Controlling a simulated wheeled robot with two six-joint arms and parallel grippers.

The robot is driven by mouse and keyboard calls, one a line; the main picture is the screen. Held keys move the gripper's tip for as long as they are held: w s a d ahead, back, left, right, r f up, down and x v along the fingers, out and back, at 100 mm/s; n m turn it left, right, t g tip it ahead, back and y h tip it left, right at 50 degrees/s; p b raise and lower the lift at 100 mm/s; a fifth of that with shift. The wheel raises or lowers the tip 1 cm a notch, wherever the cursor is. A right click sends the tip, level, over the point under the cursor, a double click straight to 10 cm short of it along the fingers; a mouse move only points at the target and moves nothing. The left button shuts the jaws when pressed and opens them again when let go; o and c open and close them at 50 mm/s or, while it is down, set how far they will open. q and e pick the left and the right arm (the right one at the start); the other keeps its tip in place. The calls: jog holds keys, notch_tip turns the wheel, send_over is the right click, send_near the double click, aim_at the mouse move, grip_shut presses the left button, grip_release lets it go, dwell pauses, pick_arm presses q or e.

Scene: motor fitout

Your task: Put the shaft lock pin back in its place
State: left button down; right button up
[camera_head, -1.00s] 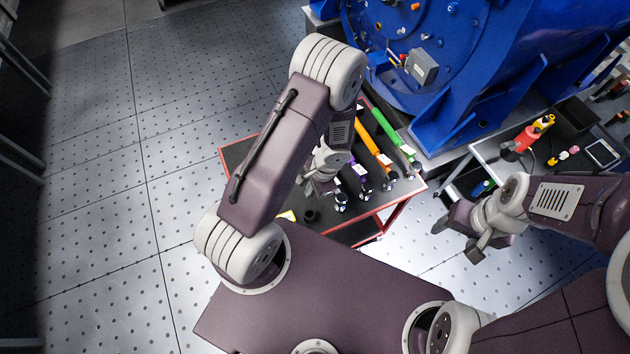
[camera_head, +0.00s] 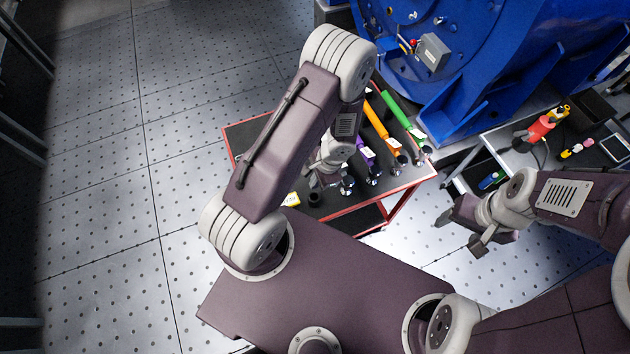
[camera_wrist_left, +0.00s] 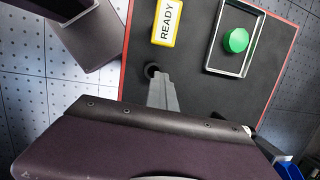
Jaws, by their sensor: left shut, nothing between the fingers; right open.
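I cannot tell which item is the shaft lock pin. Long pieces lie in a row on the dark top of the red-edged cart (camera_head: 248,132): a green one (camera_head: 396,112), an orange one (camera_head: 376,122) and a purple one (camera_head: 367,156). My left gripper (camera_head: 316,182) is over the cart's near part, partly hidden by its arm. In the left wrist view its fingers (camera_wrist_left: 160,80) are together and empty, with their tips beside a black round piece (camera_wrist_left: 151,70). My right gripper (camera_head: 459,235) is open and empty, right of the cart above the floor.
A yellow-edged READY card (camera_wrist_left: 166,22) and a framed tray (camera_wrist_left: 213,67) with a green round knob (camera_wrist_left: 236,40) sit on the cart. The blue machine (camera_head: 470,85) stands behind. A side bench (camera_head: 494,150) at right holds a red-and-yellow tool (camera_head: 537,130). Floor at left is clear.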

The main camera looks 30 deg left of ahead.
pick_arm(q)
jog(key=shift+w, duration=0.1)
dwell(0.3)
dwell(0.3)
jog(key=c, duration=1.7)
grip_release()
jog(key=shift+r, duration=0.1)
jog(key=p+v, duration=0.1)
jog(key=v, duration=0.7)
jog(key=shift+d+r+p, duration=0.15)
jog(key=shift+r+p, duration=0.25)
